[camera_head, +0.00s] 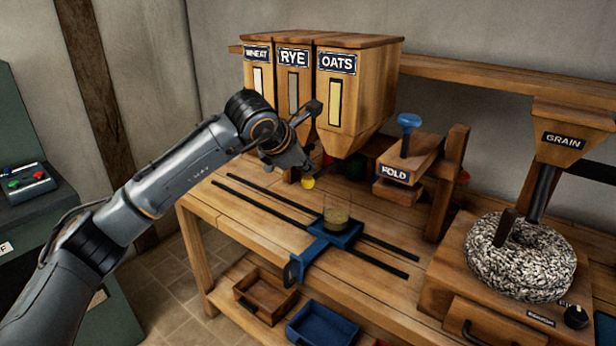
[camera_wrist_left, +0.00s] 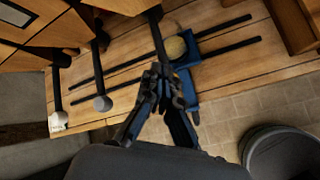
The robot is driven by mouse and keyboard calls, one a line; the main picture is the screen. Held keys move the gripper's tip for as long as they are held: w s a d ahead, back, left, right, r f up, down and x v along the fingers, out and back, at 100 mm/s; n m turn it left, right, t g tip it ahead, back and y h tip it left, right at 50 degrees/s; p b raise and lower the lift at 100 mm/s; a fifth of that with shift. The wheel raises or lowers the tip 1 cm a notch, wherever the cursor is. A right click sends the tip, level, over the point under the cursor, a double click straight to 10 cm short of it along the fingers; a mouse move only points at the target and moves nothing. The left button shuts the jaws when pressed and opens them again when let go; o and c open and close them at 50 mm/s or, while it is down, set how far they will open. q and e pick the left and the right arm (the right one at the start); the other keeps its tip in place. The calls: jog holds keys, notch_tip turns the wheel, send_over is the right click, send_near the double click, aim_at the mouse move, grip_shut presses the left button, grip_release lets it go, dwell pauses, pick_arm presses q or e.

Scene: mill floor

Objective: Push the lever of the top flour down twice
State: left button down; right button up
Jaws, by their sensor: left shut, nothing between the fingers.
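The flour dispenser has three wooden hoppers: WHEAT (camera_head: 257,88), RYE (camera_head: 294,85) and OATS (camera_head: 341,95). A yellow lever knob (camera_head: 307,183) shows below the hoppers, just under my left gripper (camera_head: 303,166). In the left wrist view, a white knob (camera_wrist_left: 57,122) and a grey knob (camera_wrist_left: 103,103) hang on black levers. A third black lever (camera_wrist_left: 156,32) runs to the gripper (camera_wrist_left: 160,78), which hides its end. My left gripper is shut and empty; I cannot tell if it touches the lever. My right gripper is not in view.
A FOLD press (camera_head: 405,175) and a grain mill (camera_head: 520,255) stand right. Two drawers or trays sit on the lower shelf. The bench is clear left of the cup.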

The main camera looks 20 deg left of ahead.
aim_at(304, 184)
pick_arm(q)
jog(key=shift+f+b, duration=2.15)
jog(key=shift+f, duration=0.45)
dwell(1.6)
jog(key=shift+r, duration=0.1)
dwell(0.5)
jog(key=shift+r+p, duration=1.8)
jog(key=shift+r, duration=1.15)
jog(key=shift+r+p, duration=1.55)
jog(key=shift+r, duration=1)
jog(key=shift+d+f, duration=0.1)
